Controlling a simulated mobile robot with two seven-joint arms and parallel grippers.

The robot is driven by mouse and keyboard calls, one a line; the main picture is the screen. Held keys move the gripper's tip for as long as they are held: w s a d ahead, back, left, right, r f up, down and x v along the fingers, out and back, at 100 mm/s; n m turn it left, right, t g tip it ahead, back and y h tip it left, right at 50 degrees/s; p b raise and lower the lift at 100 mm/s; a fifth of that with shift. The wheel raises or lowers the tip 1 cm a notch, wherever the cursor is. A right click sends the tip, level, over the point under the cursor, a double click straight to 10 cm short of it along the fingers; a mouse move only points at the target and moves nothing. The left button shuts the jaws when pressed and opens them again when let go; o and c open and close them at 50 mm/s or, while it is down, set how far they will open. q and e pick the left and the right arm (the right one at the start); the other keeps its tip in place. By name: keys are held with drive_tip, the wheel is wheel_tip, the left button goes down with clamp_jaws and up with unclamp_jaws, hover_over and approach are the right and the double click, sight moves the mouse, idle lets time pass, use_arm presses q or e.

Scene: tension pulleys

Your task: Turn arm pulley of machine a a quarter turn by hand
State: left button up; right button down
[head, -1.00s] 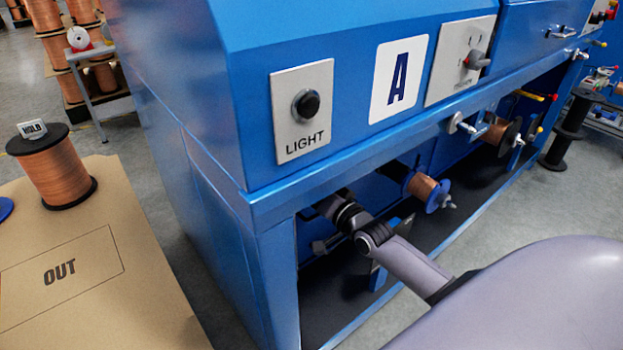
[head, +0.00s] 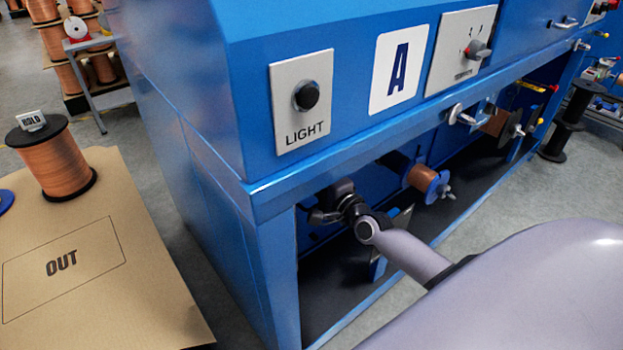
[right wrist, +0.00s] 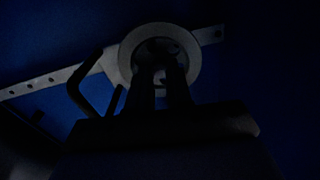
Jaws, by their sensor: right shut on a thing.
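Machine A (head: 190,170) is a blue cabinet with a white "A" label (head: 398,72) and an open bay below. My right arm reaches into this bay, and its gripper is hidden behind the arm and front rail in the head view. In the dark right wrist view, a grey round pulley (right wrist: 128,62) sits on a pale arm with a row of holes (right wrist: 40,86). My right gripper (right wrist: 168,74) has both fingertips at the pulley's middle, shut on it. A dark bent handle-like part (right wrist: 76,92) is left of the pulley. My left gripper is not in view.
A blue-flanged copper spool (head: 424,180) is in the bay right of my arm. The front rail (head: 340,150) runs above my forearm. A cardboard-coloured table (head: 130,290) marked "OUT" holds a copper spool (head: 52,160) with a "HOLD" tag.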

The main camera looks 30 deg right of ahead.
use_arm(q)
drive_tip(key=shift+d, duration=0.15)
use_arm(e)
drive_tip(key=shift+m, duration=0.6)
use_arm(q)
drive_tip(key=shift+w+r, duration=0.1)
use_arm(e)
drive_tip(key=c, duration=1)
unclamp_jaws()
drive_tip(key=shift+c, duration=0.2)
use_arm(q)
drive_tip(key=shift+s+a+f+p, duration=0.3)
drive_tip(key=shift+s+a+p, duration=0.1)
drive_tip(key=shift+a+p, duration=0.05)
use_arm(e)
drive_tip(key=s, duration=0.7)
drive_tip(key=shift+d, duration=0.3)
